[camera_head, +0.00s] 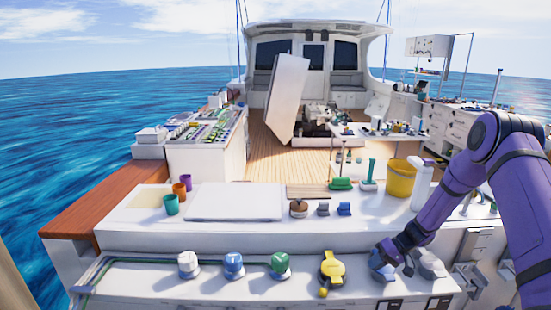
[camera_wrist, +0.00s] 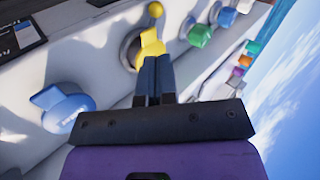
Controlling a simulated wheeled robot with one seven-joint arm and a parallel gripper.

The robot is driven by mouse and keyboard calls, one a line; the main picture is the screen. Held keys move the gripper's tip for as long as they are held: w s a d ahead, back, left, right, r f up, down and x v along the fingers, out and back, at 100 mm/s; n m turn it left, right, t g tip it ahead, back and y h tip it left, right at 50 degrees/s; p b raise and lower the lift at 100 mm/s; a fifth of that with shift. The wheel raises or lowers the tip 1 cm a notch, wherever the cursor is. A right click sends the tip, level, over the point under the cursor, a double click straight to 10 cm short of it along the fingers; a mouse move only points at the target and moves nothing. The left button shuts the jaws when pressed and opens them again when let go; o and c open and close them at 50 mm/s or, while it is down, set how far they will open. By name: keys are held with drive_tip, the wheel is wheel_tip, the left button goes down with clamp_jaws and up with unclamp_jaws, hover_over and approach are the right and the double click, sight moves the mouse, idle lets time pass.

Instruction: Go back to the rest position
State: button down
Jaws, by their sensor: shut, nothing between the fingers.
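My gripper (camera_wrist: 153,60) is shut with nothing between its dark fingers. In the wrist view the fingertips overlap the edge of a yellow valve handle (camera_wrist: 150,46); I cannot tell whether they touch it. A blue handle (camera_wrist: 65,105) lies to the left there. In the head view my purple arm reaches in from the right, and my gripper (camera_head: 408,268) is low over the front ledge, by a blue-grey handle (camera_head: 382,264). The yellow handle (camera_head: 331,270) is left of it there.
White, blue and green knobs (camera_head: 233,264) line the front ledge. A yellow bucket (camera_head: 400,178), a white bottle (camera_head: 422,186), brushes and cups stand on the white counter (camera_head: 375,212) behind. A large white hatch panel (camera_head: 288,100) stands raised over the deck. Open air lies above the ledge.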

drive_tip(key=s+a+r+h, duration=0.15)
drive_tip(key=s+r, duration=0.25)
drive_tip(key=r, duration=0.7)
drive_tip(key=s+a+r+h, duration=0.15)
drive_tip(key=s+r, duration=0.25)
drive_tip(key=r, duration=0.8)
drive_tip(key=s+a+r+h, duration=0.15)
drive_tip(key=s+r, duration=0.35)
drive_tip(key=r, duration=0.6)
drive_tip(key=s+r+t+h, duration=0.1)
drive_tip(key=s+r, duration=0.3)
drive_tip(key=s, duration=0.4)
drive_tip(key=s+d+r+m+t+h, duration=0.1)
drive_tip(key=s+r, duration=0.3)
drive_tip(key=s, duration=0.5)
drive_tip(key=s+r+t+h, duration=0.2)
drive_tip(key=s+r+t, duration=0.1)
drive_tip(key=s, duration=0.6)
drive_tip(key=shift+s+d+r+m, duration=0.2)
drive_tip(key=shift+r+m, duration=0.1)
drive_tip(key=shift+r, duration=0.2)
drive_tip(key=shift+w+h, duration=0.15)
drive_tip(key=shift+h, duration=0.1)
